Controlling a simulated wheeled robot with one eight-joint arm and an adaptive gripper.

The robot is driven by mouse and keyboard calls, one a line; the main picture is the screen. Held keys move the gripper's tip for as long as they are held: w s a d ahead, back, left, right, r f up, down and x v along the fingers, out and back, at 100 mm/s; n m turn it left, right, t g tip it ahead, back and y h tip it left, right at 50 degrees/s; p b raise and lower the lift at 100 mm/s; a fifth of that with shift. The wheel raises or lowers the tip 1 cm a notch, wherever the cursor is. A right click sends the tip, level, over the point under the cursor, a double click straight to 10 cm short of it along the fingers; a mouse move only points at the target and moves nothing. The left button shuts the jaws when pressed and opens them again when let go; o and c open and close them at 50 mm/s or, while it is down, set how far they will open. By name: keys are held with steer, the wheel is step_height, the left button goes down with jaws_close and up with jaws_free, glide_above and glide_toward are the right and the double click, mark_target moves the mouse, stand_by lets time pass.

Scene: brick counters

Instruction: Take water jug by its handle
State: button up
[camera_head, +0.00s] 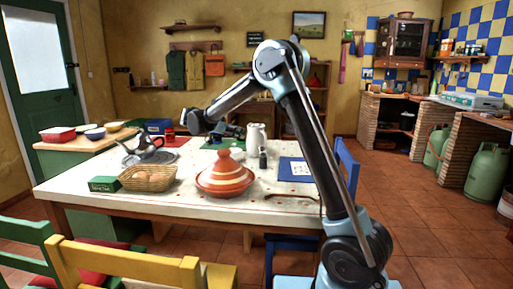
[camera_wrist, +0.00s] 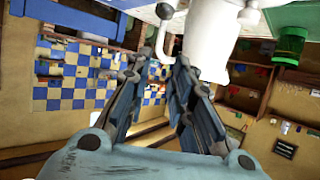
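The white water jug (camera_head: 257,138) stands upright toward the back of the table, just right of my gripper (camera_head: 238,131). In the wrist view the jug's white body (camera_wrist: 212,35) fills the top middle, and its thin curved handle (camera_wrist: 161,40) shows left of it. My gripper (camera_wrist: 160,68) has its two dark fingers spread, with a gap between the tips. The handle lies just beyond the tips, roughly in line with the gap. I see no contact, and nothing is between the fingers.
A striped tagine (camera_head: 225,178), a basket of eggs (camera_head: 148,180), a green box (camera_head: 104,184) and a grey pot (camera_head: 148,150) stand on the table (camera_head: 270,205). A dark grinder (camera_head: 263,158) stands close before the jug. A green glass (camera_wrist: 290,42) shows in the wrist view.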

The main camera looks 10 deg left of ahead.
mark_target(265, 147)
steer(key=x, duration=1.7)
steer(key=shift+w, duration=0.1)
steer(key=shift+c, duration=0.5)
jaws_close()
